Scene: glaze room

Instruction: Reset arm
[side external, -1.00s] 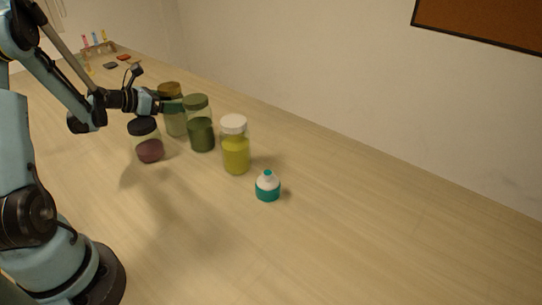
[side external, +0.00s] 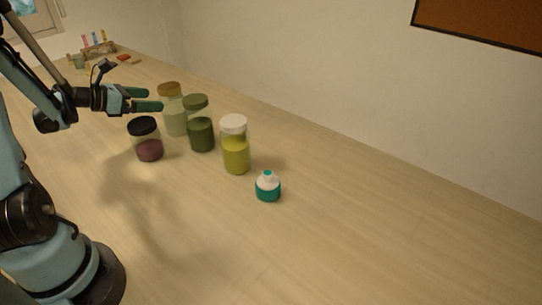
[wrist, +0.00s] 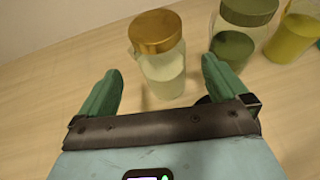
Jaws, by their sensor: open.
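My gripper (side external: 150,98) is open and empty in the side view, above the table and to the left of the jars. In the wrist view its two green fingers (wrist: 160,85) are spread apart. A jar with a gold lid (wrist: 160,60) and pale contents stands ahead between the fingertips, not held. It also shows behind the other jars in the side view (side external: 174,118). A jar with a black lid (side external: 147,142) and dark red contents stands nearest below my gripper in the side view.
A green-lidded jar (side external: 201,130), a white-lidded jar (side external: 236,150) with yellow-green contents and a small white and teal bottle (side external: 268,188) stand in a row to the right. A rack (side external: 96,48) stands at the far end. The table's front right is clear.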

